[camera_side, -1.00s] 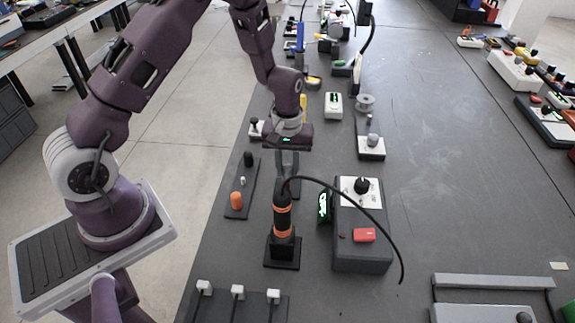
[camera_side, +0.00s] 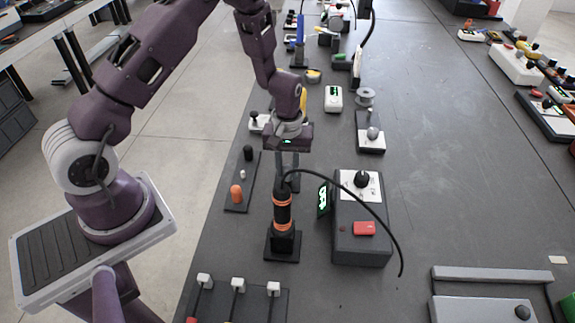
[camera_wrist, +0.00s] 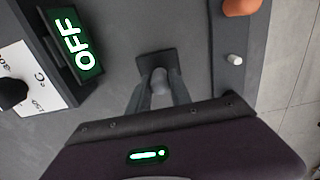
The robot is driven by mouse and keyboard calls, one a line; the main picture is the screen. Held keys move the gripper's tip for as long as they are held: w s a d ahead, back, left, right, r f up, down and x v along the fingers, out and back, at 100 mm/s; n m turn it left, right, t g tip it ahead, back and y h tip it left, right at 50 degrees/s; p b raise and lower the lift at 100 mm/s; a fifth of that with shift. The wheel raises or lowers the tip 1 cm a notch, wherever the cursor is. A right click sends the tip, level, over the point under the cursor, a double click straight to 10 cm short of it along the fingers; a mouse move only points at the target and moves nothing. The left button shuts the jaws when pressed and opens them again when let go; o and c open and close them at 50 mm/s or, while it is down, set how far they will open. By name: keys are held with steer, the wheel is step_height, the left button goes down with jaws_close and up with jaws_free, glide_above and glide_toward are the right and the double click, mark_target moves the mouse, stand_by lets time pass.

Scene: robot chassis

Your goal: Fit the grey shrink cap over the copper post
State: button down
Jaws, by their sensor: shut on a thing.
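The grey shrink cap (camera_wrist: 160,80) is between my fingertips in the wrist view, its rounded top facing the camera. My gripper (camera_side: 287,178) is shut on it and points down. A dark square base (camera_wrist: 152,62) lies beneath the cap. The copper post is not visible; the cap and fingers cover that spot in the wrist view, and the tool handle blocks it in the side view. I cannot tell whether the cap is above the post or around it.
A black handle with orange rings (camera_side: 282,212) and a cable stands upright in front of my fingers. A control box (camera_side: 362,245) with an OFF display (camera_side: 323,200) is to the right. A narrow rack (camera_side: 239,207) with black and orange caps is to the left.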

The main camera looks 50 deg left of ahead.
mark_target(287, 167)
steer(key=shift+f, duration=0.45)
steer(key=c, duration=1.1)
jaws_free()
step_height(287, 167, up, 7)
steer(key=shift+r, duration=0.1)
